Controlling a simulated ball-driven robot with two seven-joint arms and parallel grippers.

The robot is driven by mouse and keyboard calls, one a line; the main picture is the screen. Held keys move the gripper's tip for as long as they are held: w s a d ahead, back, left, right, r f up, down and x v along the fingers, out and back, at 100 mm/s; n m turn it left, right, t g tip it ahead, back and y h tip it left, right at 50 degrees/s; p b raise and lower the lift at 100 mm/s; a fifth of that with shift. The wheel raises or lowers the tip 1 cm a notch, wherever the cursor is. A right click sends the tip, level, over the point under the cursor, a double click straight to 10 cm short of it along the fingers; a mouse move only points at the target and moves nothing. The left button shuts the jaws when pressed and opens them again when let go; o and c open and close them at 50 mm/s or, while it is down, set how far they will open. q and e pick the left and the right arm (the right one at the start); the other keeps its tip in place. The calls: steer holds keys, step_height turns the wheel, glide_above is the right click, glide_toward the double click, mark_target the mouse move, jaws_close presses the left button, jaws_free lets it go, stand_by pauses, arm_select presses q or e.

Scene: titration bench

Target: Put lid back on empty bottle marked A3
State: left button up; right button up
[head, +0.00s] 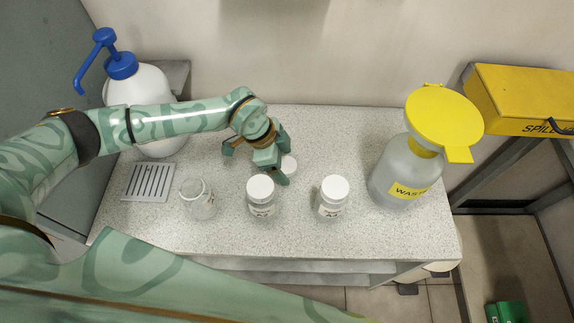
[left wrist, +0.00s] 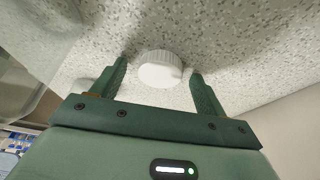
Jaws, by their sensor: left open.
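A loose white lid (head: 289,165) lies on the speckled bench behind the row of bottles. My left gripper (head: 273,160) is over it, open. In the left wrist view the ribbed lid (left wrist: 160,70) shows between and just beyond the two fingertips, with no clear grip on it. A clear glass bottle without a lid (head: 198,203) stands at the left of the row and looks empty; its label is too small to read. My right gripper is not in view.
Two white-lidded bottles stand on the bench, one in the middle (head: 261,196) and one to its right (head: 332,197). A yellow-topped waste bottle (head: 400,172) stands at the right. A slotted grey plate (head: 148,182) and a blue-pump white container (head: 150,88) are at the left.

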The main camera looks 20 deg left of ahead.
arm_select(q)
steer(key=c, duration=1)
steer(key=shift+r, duration=0.1)
steer(key=shift+c, duration=0.2)
step_height(320, 180, up, 10)
steer(key=p, duration=0.3)
